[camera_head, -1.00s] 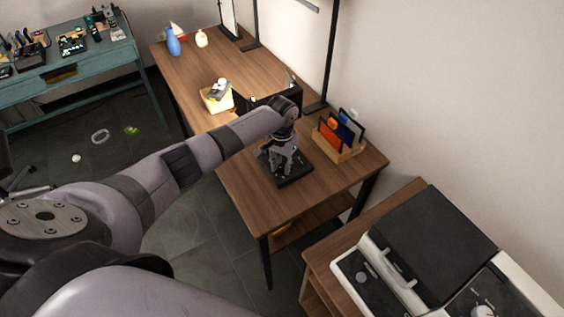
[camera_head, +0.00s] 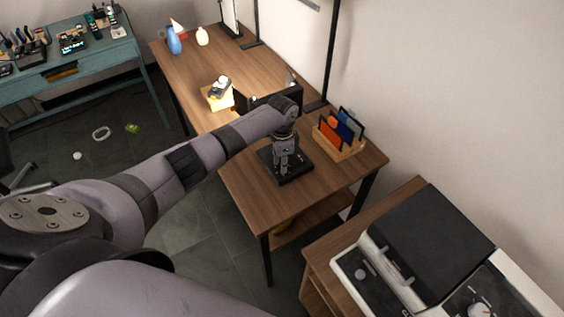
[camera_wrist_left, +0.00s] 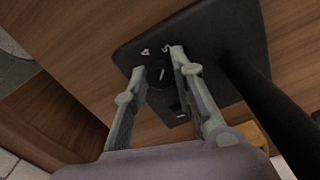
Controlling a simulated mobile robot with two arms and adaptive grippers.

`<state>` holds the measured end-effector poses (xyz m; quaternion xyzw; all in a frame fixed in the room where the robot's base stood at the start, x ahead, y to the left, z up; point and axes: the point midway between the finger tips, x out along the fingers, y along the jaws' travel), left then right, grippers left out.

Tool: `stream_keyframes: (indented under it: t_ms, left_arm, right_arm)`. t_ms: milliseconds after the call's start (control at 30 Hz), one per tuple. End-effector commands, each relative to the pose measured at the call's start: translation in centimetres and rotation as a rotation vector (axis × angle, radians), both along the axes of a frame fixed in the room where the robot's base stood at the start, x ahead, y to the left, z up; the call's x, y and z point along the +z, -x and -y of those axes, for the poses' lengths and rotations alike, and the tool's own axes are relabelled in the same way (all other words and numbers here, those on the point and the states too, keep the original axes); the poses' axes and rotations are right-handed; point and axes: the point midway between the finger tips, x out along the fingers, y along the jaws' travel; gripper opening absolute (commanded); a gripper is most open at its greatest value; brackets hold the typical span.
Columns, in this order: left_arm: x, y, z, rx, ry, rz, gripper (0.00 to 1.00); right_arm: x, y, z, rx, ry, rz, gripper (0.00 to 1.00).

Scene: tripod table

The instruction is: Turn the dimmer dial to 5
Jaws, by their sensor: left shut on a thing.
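A flat black base plate (camera_head: 298,173) lies on the wooden desk, and it fills the upper part of the left wrist view (camera_wrist_left: 230,35). A round dark dimmer dial (camera_wrist_left: 158,80) sits on it with a pale pointer line. Small white marks show on the plate beside the dial, too blurred to read. My left gripper (camera_head: 283,172) points down over the plate. In the left wrist view its fingertips (camera_wrist_left: 157,62) are on both sides of the dial, shut on it. In the head view the gripper hides the dial. My right gripper is not in view.
A dark post (camera_wrist_left: 265,100) rises from the plate in the wrist view. A wooden holder (camera_head: 350,152) with coloured cards stands right of the plate. The desk's front corner (camera_head: 275,210) is clear.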

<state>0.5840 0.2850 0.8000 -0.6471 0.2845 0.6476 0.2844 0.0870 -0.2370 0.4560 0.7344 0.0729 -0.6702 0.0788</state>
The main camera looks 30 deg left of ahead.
Motion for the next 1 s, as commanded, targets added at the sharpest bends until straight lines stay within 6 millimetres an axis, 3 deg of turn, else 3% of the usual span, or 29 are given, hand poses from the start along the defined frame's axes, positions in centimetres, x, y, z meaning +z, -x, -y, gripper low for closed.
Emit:
stream_keyframes:
  t_ms: [567,600,900,1000]
  left_arm:
    - [0.11,-0.13,0.17,-0.035,0.004,0.003,0.0]
    - [0.11,-0.13,0.17,-0.035,0.004,0.003,0.25]
    - [0.04,-0.05,0.08,-0.033,0.001,0.001,0.44]
    - [0.02,-0.03,0.04,-0.033,0.001,0.001,0.44]
  right_arm:
    - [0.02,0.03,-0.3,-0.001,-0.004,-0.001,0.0]
    - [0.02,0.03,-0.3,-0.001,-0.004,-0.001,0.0]
    - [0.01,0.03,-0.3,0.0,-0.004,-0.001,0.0]
    - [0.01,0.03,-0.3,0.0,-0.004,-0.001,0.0]
